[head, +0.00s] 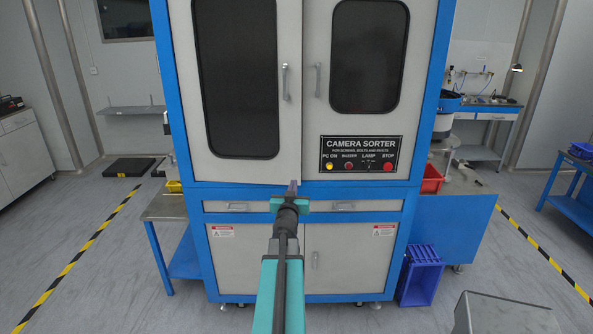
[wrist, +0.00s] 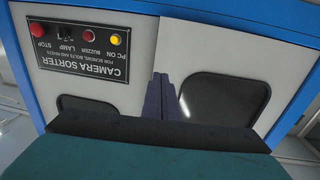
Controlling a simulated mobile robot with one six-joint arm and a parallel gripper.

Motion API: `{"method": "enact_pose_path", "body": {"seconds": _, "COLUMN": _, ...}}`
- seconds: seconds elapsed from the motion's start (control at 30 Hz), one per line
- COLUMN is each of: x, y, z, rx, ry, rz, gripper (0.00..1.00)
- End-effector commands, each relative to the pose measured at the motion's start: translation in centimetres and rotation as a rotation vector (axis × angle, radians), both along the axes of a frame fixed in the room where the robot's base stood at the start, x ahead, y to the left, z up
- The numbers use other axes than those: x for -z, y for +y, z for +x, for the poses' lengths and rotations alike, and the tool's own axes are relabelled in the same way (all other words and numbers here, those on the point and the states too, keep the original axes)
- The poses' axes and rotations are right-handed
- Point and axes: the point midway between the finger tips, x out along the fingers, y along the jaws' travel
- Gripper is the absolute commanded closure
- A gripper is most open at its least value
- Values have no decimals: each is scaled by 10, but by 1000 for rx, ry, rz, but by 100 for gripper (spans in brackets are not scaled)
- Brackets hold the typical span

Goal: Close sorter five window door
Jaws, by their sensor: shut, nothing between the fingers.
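The sorter (head: 312,170) is a blue-framed white cabinet marked CAMERA SORTER. Its left window door (head: 290,150) has a tall dark window and a vertical handle (head: 285,82) by its right edge. This door looks slightly ajar, its lower right corner a little proud of the frame. The door also shows upside down in the wrist view (wrist: 215,55). The right door (head: 375,122) has a shorter dark window and looks flush. My gripper (head: 293,184) is shut and empty, in front of the left door's lower right corner. Its fingers (wrist: 164,82) show near the door seam; contact is unclear.
A control panel (head: 362,154) with buttons sits below the right window. Drawers and lower doors (head: 350,255) lie beneath. A steel side table (head: 163,206) stands left, a blue crate (head: 421,272) and red bin (head: 432,180) right. Open floor (head: 110,270) lies left.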

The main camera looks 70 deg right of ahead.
Motion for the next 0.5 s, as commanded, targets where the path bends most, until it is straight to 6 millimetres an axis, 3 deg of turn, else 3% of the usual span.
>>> {"method": "enact_pose_path", "body": {"seconds": 0.5, "x": 0, "y": -19, "z": 7, "rx": -2, "ry": 0, "rz": 1, "gripper": 100}}
